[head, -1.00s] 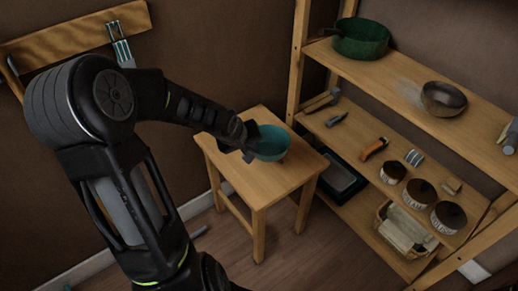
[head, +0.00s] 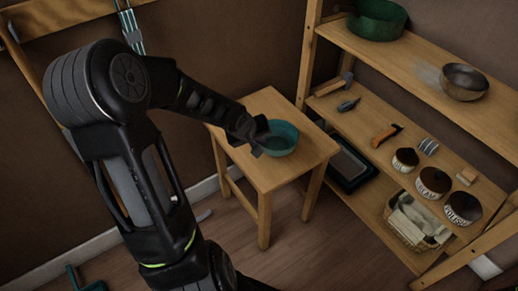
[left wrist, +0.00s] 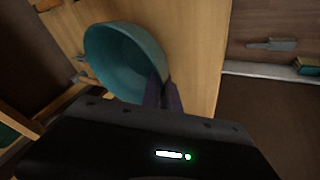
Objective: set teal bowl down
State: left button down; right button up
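The teal bowl (head: 284,134) is upright, low over or on the top of a small wooden stool (head: 300,165). I cannot tell for sure whether its base touches the wood. My left gripper (head: 261,140) is at the bowl's left rim in the head view. In the left wrist view the bowl (left wrist: 122,58) shows its empty inside, and the fingers of my left gripper (left wrist: 162,92) are close together with the rim between them. The bowl's underside is hidden. My right gripper is in neither view.
A wooden shelf unit stands right of the stool. It carries a green pot (head: 377,20), a brown bowl (head: 464,82), several labelled jars (head: 433,182) and a basket (head: 412,226). A dark tray (head: 350,168) lies below. The stool top around the bowl is clear.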

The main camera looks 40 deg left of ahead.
pick_arm(q)
notch_tip(320, 180, down, 4)
jog(key=b, duration=0.3)
jog(key=shift+r, duration=0.2)
jog(key=shift+f, duration=0.1)
jog(key=c, duration=1.6)
grip_release()
jog(key=shift+s+r+p, duration=0.1)
jog(key=shift+r+p, duration=0.25)
jog(key=p+v, duration=1.1)
jog(key=p, duration=0.1)
jog(key=shift+r, duration=0.2)
